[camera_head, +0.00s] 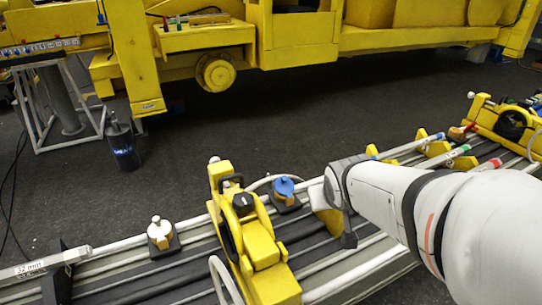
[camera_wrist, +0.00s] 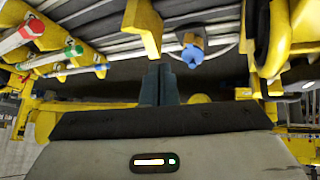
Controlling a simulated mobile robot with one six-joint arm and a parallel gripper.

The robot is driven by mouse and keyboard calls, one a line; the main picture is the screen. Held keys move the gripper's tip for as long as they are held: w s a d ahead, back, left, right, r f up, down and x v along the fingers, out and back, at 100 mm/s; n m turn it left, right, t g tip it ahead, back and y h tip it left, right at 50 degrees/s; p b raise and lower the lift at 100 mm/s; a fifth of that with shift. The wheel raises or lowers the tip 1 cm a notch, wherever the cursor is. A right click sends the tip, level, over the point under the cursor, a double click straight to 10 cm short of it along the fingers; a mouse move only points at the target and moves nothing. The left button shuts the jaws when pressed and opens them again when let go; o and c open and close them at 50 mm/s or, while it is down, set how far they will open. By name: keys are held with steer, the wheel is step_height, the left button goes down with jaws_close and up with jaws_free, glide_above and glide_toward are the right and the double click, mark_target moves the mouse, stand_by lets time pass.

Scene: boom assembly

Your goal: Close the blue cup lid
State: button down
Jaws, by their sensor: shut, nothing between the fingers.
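The blue cup lid (camera_head: 284,187) sits at a small cup with a brownish body on a dark base, on the rail assembly right of the yellow clamp block. In the wrist view the blue lid (camera_wrist: 192,56) shows above and right of my fingertips, clear of them. I cannot tell from these views whether the lid is fully seated or raised. My gripper (camera_wrist: 159,72) is shut and empty, its dark fingers together. In the head view my white arm comes in from the right and ends right of the lid; the fingers are hidden there.
A yellow clamp block (camera_head: 247,225) stands left of the blue-lidded cup. A yellow bracket (camera_wrist: 143,27) is close to my fingers. A white-lidded cup (camera_head: 160,233) stands farther left. Rods with coloured ends (camera_head: 459,150) lie to the right. Dark floor lies beyond the rails.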

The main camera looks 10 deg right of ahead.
steer(key=w+d+f+n+t+b, duration=0.1)
steer(key=w+f+t, duration=0.2)
steer(key=w, duration=0.5)
steer(key=n+t+y, duration=0.3)
steer(key=y, duration=0.2)
glide_above(287, 194)
steer(key=f, duration=0.8)
steer(key=shift+s+d+f+b, duration=0.1)
steer(key=shift+s+f+b, duration=0.3)
steer(key=shift+w+f, duration=0.35)
steer(key=shift+f, duration=0.5)
